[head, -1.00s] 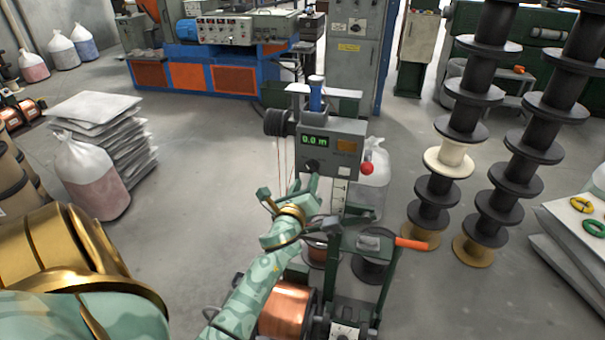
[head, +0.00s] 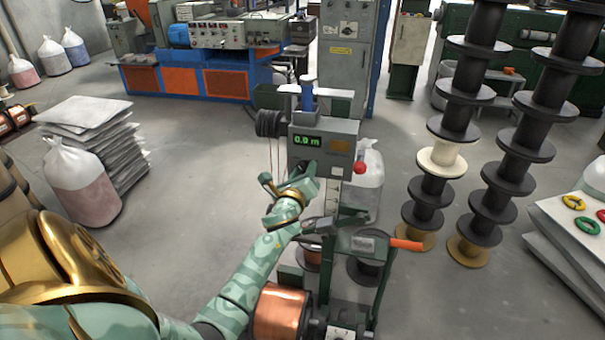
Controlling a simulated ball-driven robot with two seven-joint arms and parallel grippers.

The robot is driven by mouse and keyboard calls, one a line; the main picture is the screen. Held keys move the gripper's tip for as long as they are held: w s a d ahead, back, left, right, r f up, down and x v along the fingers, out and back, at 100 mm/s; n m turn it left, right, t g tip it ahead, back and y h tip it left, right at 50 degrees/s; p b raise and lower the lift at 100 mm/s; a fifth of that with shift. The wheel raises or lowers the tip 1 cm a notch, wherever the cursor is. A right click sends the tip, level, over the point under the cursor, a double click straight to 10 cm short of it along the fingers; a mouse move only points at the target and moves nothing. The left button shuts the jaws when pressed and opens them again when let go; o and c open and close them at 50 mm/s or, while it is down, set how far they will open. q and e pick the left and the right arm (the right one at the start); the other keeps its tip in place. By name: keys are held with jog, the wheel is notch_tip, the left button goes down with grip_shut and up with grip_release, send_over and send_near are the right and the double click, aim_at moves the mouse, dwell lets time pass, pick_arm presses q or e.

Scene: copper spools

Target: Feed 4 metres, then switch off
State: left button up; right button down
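The grey-green feed machine (head: 338,133) stands in the middle of the head view. Its green display (head: 307,141) reads 0.0 m. A red knob (head: 360,168) sticks out at the right edge of the panel. My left gripper (head: 303,176) is in front of the panel's lower left, over the spot of the dark dial. It hides most of the dial, and I cannot tell whether it touches it or how its fingers stand. A copper spool (head: 281,312) sits low on the machine. My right gripper is not in view.
An orange-handled lever (head: 406,244) points right from the machine. Tall stacks of black spools (head: 448,128) stand to the right. Stacked white sacks (head: 95,140) and a bag of pink material (head: 83,188) stand left. The floor between is clear.

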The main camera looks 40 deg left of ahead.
pick_arm(q)
jog(key=shift+a+r, duration=0.1)
jog(key=shift+r, duration=0.15)
